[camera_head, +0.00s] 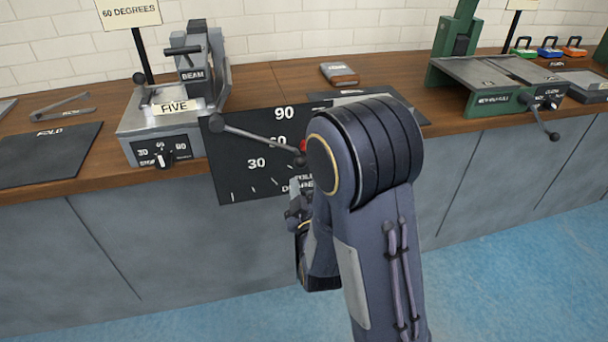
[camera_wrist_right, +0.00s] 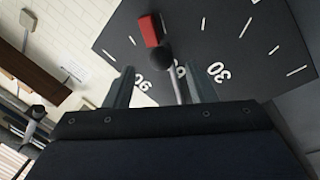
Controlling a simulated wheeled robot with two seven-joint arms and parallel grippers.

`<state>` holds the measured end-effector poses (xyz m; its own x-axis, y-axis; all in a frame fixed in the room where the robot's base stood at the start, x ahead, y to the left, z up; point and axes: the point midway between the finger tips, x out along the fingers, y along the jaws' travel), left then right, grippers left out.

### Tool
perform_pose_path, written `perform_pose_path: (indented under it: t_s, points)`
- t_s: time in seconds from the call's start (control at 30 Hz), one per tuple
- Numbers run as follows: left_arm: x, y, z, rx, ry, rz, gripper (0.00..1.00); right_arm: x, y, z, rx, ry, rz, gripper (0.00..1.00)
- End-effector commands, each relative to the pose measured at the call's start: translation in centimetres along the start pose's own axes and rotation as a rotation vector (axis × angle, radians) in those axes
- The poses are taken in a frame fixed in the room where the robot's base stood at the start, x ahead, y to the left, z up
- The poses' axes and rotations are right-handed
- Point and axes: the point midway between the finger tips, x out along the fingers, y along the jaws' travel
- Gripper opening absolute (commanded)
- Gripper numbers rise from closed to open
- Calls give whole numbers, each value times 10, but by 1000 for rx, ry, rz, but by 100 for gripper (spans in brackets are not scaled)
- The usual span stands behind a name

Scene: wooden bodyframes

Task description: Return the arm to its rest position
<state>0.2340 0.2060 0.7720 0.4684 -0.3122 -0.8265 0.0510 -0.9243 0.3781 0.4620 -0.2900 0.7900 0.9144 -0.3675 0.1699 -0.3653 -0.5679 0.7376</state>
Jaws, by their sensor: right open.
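My right arm (camera_head: 375,215) reaches up from the lower right in the head view, in front of the bench. My right gripper (camera_wrist_right: 162,88) is open, with its two fingers apart in the right wrist view. Between them in that picture are a lever's rod (camera_wrist_right: 173,82) and its black ball end (camera_wrist_right: 157,57); I cannot tell how far away they are. Nothing is gripped. In the head view the gripper (camera_head: 297,212) is mostly hidden by my own arm, low before the dial plate. My left gripper is not in view.
A black dial plate (camera_head: 232,178) marked 30 and 90 hangs at the bench front, beside a grey bending machine (camera_head: 135,125) with a long lever (camera_head: 255,138). A red marker (camera_wrist_right: 150,30) shows on the dial. A green machine (camera_head: 480,101) stands at right. The blue floor (camera_head: 520,270) is clear.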

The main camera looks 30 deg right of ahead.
Motion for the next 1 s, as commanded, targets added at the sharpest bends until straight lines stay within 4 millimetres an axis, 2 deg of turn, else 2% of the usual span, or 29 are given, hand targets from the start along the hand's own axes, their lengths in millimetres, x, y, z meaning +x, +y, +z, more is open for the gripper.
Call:
perform_pose_path:
  t_s: [0.43,0.57,0.67,0.77,0.87,1.0]
  points:
    - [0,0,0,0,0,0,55,1,0,2,19,-12,-10,51]
    - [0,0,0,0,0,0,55,2,-7,14,157,-98,-95,51]
    - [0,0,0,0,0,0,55,-2,-17,22,348,-206,-221,51]
    - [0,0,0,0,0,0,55,-15,-28,21,561,-316,-377,51]
    - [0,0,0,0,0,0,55,-36,-33,10,738,-411,-535,51]
    - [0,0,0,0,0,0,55,-78,-27,-10,905,-535,-743,51]
